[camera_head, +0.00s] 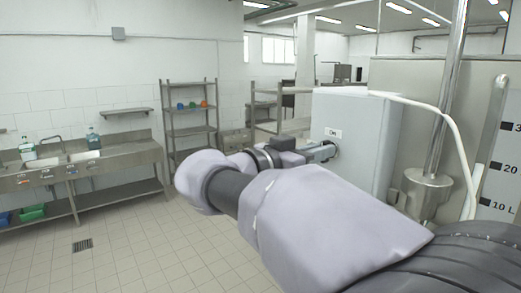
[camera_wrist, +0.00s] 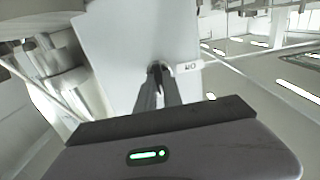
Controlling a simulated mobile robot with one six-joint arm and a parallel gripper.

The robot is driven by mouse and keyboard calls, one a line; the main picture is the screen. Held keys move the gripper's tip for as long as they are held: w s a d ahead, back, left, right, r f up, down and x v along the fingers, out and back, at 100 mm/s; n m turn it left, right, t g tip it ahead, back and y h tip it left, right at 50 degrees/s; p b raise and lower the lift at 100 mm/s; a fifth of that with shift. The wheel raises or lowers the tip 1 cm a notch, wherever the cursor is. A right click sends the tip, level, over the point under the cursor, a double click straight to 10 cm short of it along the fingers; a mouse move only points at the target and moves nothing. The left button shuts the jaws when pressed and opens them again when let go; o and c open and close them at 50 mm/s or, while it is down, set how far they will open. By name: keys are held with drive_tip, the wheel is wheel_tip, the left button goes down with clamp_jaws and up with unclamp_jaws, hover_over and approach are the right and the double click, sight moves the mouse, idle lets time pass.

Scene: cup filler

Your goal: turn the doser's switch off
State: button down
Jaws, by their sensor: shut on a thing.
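The doser's pale grey box (camera_head: 377,140) stands right of centre in the head view. It fills the upper middle of the wrist view (camera_wrist: 120,40). A small label (camera_head: 333,133) reading "On" is on its face, also seen upside down in the wrist view (camera_wrist: 190,66). Just below the label in the head view is the dark round switch (camera_head: 334,148), mostly hidden behind my fingertips. My gripper (camera_head: 328,151) reaches the box face and is shut on the switch. In the wrist view its fingers (camera_wrist: 158,70) meet beside the label. The switch's exact angle cannot be told.
A white hose (camera_head: 455,130) loops from the box top past a metal pipe and cup-shaped fitting (camera_head: 427,190) at right. A scale (camera_head: 502,170) marked in litres is at the far right. A steel sink counter (camera_head: 80,170) and shelf rack (camera_head: 190,120) stand left. The tiled floor between is free.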

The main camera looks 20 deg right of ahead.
drive_tip(key=shift+w+a+f+n+p, duration=0.15)
drive_tip(key=shift+n+p, duration=0.4)
drive_tip(key=shift+n, duration=3.85)
drive_tip(key=shift+w+d+f+n+p, duration=0.1)
drive_tip(key=shift+n+p, duration=0.45)
drive_tip(key=shift+n, duration=3.85)
drive_tip(key=c, duration=1.5)
unclamp_jaws()
drive_tip(key=shift+a, duration=0.15)
